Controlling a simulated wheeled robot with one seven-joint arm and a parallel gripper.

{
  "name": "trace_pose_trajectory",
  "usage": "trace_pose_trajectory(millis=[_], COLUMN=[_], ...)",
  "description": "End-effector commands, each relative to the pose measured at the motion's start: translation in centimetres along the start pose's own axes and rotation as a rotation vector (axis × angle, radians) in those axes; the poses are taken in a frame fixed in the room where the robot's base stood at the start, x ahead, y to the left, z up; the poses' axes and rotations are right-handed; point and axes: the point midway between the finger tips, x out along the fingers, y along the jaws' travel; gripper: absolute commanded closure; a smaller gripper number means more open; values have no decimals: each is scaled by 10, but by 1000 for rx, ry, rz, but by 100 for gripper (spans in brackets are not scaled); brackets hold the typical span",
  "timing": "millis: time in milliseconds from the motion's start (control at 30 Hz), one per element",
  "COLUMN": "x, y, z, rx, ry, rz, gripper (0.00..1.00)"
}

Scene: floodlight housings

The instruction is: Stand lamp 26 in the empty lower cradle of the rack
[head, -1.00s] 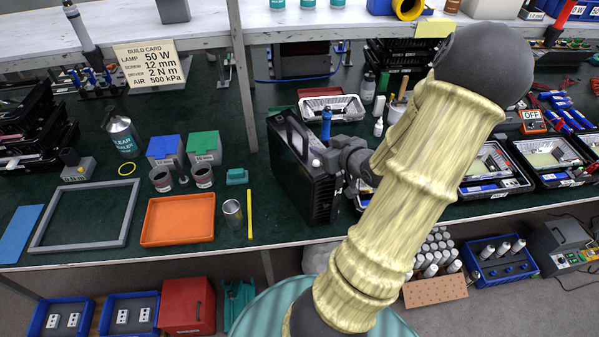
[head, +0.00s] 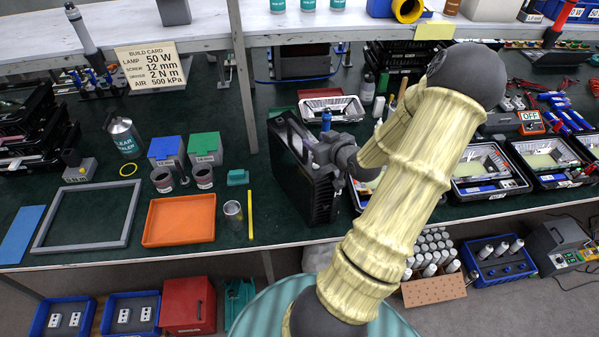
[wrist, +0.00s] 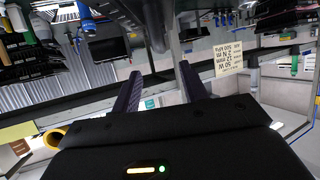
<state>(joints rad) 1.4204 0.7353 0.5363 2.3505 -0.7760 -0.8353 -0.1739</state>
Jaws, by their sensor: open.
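In the head view, a black finned housing (head: 310,195) stands tilted at the bench's middle, right beside my gripper (head: 338,157). I cannot read a lamp number on it. The grey end of my arm overlaps its right side, so contact is unclear and the fingertips are hidden there. In the wrist view my gripper (wrist: 160,68) shows two dark fingers apart, with only background between them. A dark tiered rack (head: 30,140) with black units stands at the far left. Its cradles are too dark to tell apart, and I cannot make out an empty one.
An orange tray (head: 180,220), a grey frame (head: 88,215), a metal can (head: 234,215) and blue and green boxes (head: 206,148) lie left of the housing. Open black cases (head: 487,172) stand on the right. A shelf (head: 205,22) and its post (head: 241,85) rise behind.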

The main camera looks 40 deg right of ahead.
Motion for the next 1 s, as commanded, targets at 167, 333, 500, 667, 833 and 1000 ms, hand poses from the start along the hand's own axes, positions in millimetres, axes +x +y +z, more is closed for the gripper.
trace_pose_trajectory(millis=[167,333,500,667,833,1000], x=[27,48,55,55,58,72], y=[-1,0,0,0,0,-1], z=[-2,-2,0,0,-2,-7], rx=[2,1,1,1,1,4], ry=[0,1,-1,0,0,-1], rz=[-3,-1,0,0,0,-1], gripper=[56,56,56,56,56,56])
